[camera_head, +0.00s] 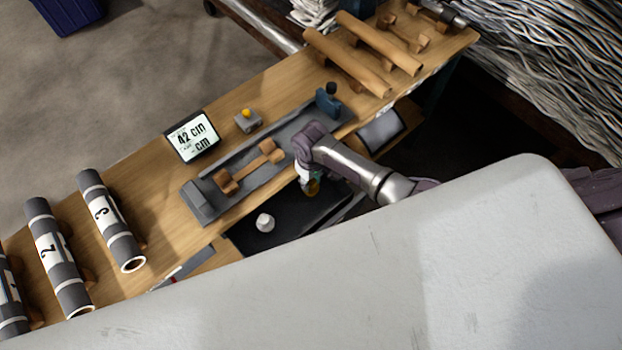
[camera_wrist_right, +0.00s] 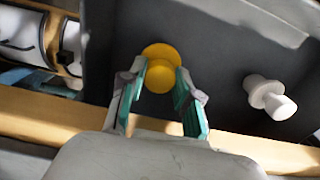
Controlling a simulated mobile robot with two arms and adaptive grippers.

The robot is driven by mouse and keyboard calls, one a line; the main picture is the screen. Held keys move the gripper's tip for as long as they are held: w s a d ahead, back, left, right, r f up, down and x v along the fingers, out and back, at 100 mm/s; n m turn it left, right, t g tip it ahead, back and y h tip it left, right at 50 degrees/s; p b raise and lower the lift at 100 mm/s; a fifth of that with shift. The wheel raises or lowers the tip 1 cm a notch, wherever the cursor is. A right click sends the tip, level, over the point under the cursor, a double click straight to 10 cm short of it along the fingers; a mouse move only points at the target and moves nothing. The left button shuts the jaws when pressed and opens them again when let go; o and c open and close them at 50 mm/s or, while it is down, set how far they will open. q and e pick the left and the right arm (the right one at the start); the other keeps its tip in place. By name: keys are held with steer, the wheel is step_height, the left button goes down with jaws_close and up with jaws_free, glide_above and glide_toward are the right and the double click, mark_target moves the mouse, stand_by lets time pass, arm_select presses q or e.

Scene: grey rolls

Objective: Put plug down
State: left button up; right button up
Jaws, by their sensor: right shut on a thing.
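My right gripper (camera_wrist_right: 158,95) is shut on a yellow plug (camera_wrist_right: 158,65) in the right wrist view. The plug is between the fingertips, over a dark grey surface (camera_wrist_right: 215,40); I cannot tell whether it touches that surface. A white plug (camera_wrist_right: 272,98) lies on the same surface to the right. In the head view my right gripper (camera_head: 309,180) is above the dark tray (camera_head: 285,228) at the table's front edge, with the yellow plug (camera_head: 312,188) partly hidden below it. The white plug (camera_head: 265,222) sits in that tray to the left. My left gripper is not in view.
The wooden table (camera_head: 150,155) holds a grey measuring fixture (camera_head: 203,205) with a wooden support, a display (camera_head: 192,136) reading "42 cm", and a button box (camera_head: 247,121). Grey numbered rolls (camera_head: 108,220) lie at left, brown tubes (camera_head: 345,62) at the far right end.

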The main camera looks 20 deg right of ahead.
steer(key=shift+f, duration=0.1)
steer(key=o, duration=0.9)
step_height(320, 180, up, 12)
